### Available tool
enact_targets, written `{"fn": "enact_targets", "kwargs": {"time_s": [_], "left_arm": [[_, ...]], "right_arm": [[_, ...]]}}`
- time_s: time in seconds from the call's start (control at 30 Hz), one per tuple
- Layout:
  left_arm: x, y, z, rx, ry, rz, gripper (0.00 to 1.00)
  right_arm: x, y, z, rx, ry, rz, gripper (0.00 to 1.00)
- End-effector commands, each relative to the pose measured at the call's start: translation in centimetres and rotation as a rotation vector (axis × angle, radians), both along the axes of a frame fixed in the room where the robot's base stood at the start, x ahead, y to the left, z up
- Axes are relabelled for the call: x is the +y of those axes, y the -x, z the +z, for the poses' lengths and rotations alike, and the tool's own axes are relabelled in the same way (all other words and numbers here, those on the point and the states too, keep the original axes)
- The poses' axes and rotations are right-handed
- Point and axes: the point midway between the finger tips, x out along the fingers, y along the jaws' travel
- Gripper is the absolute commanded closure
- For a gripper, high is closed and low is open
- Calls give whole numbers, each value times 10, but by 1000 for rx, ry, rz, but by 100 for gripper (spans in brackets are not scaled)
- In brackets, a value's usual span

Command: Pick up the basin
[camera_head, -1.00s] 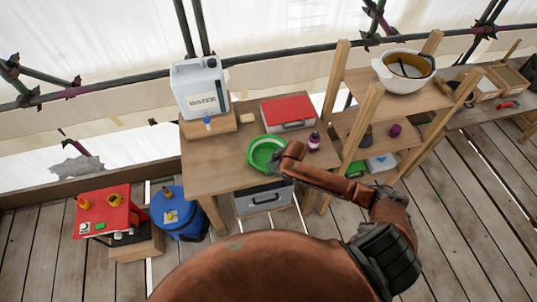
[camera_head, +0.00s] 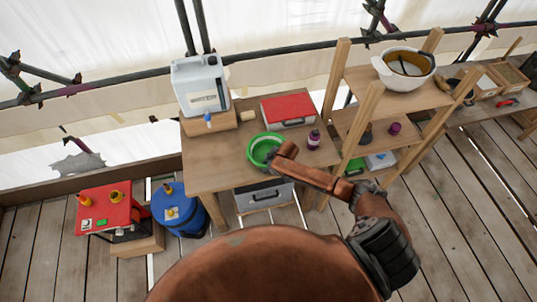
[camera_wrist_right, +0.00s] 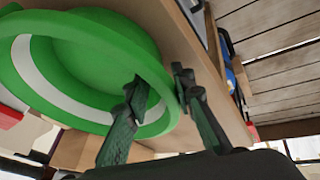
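The green basin (camera_head: 252,153) with a pale band inside sits on the wooden table. In the right wrist view the basin (camera_wrist_right: 45,75) fills the upper left, tilted by the camera angle. My right gripper (camera_head: 273,160) is at the basin's right rim. In the right wrist view my right gripper (camera_wrist_right: 160,82) has one finger inside the basin and the other outside, with the rim between them. A gap shows between the fingers, so it looks open around the rim. Whether either finger touches the wall is unclear. My left gripper is out of view.
A purple bottle (camera_head: 314,139) stands close to the right of the basin. A red-topped toolbox (camera_head: 288,110) is behind it, and a water container (camera_head: 201,88) stands at the back left.

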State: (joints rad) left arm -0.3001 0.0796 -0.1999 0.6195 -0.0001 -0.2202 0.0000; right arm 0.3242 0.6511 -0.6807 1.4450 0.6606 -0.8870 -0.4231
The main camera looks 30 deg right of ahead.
Motion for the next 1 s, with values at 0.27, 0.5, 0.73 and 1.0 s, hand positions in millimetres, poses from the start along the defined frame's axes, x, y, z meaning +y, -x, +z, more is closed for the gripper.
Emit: {"fn": "enact_targets", "kwargs": {"time_s": [0.27,0.5,0.73,1.0], "left_arm": [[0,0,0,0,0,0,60],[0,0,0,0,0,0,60],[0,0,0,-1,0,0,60],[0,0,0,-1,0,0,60]], "right_arm": [[0,0,0,0,0,0,89],[0,0,0,0,0,-1,100],[0,0,1,0,0,-1,100],[0,0,1,-1,0,0,100]]}}
